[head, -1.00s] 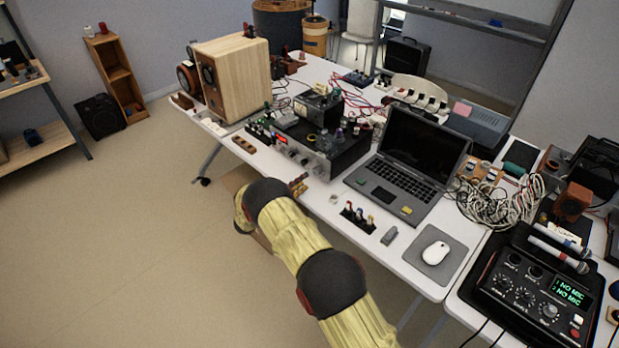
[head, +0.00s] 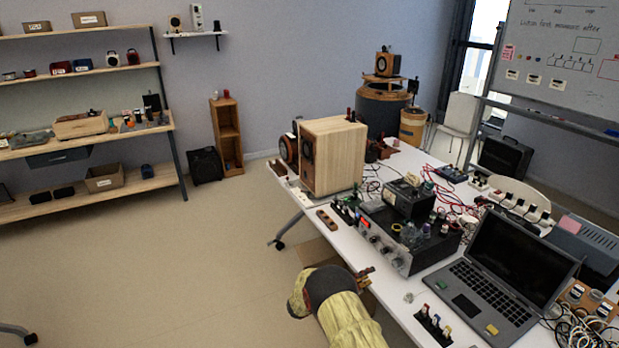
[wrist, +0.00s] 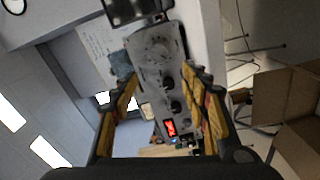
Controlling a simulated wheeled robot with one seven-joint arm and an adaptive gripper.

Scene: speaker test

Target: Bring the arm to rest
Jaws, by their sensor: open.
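My arm, in a yellow sleeve with a dark joint, reaches up from the bottom edge of the head view, beside the table's near edge. My gripper (head: 366,275) shows only in small part past the dark joint, close to that edge. In the wrist view my gripper (wrist: 163,85) is open, its two yellow-padded fingers apart with nothing held between them. A grey amplifier (wrist: 160,65) with knobs and a red display shows beyond and between the fingers. In the head view this amplifier (head: 388,247) stands on the table.
The white table (head: 385,295) carries a wooden speaker (head: 338,157), a laptop (head: 500,285) and cables. A cardboard box (wrist: 285,100) is open at the right of the wrist view. Shelves (head: 90,140) stand at the back left. The floor left of the table is clear.

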